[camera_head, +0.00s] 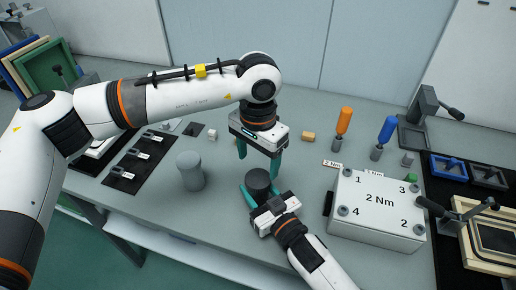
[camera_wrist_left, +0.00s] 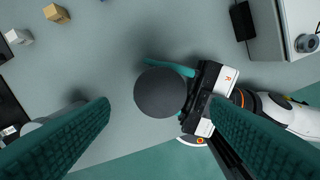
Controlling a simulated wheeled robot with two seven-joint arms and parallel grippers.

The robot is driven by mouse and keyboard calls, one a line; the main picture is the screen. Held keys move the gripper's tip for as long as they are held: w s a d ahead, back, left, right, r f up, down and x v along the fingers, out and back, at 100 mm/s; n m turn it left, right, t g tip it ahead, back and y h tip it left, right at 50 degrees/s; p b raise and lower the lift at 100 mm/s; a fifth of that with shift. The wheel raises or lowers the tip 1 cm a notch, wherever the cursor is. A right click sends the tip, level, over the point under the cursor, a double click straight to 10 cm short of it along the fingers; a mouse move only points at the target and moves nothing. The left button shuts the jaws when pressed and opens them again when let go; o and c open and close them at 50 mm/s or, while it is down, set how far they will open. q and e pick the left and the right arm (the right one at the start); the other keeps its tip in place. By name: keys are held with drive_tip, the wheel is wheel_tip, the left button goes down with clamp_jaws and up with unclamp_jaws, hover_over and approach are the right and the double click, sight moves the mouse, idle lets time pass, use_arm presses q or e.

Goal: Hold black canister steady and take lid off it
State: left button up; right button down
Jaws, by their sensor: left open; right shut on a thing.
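The black canister (camera_head: 258,181) stands on the grey table in the head view. In the left wrist view its round dark top, the lid (camera_wrist_left: 161,92), faces the camera. My right gripper (camera_head: 261,195) is shut on the canister's side, low, with its teal fingers around the body; it also shows in the left wrist view (camera_wrist_left: 172,90). My left gripper (camera_head: 258,166) points down above the canister. Its fingers are open and empty, and in the left wrist view they lie left and right of the lid, apart from it. The canister's lower body is partly hidden.
A grey canister (camera_head: 190,171) stands left of the black one. A white box marked 2 Nm (camera_head: 378,206) is at the right, with orange (camera_head: 344,121) and blue (camera_head: 386,130) screwdrivers behind it. A tan block (camera_head: 308,136) lies at the back. Black mats (camera_head: 133,163) lie at left.

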sight(258, 178)
use_arm(q)
drive_tip(key=shift+f, duration=2.7)
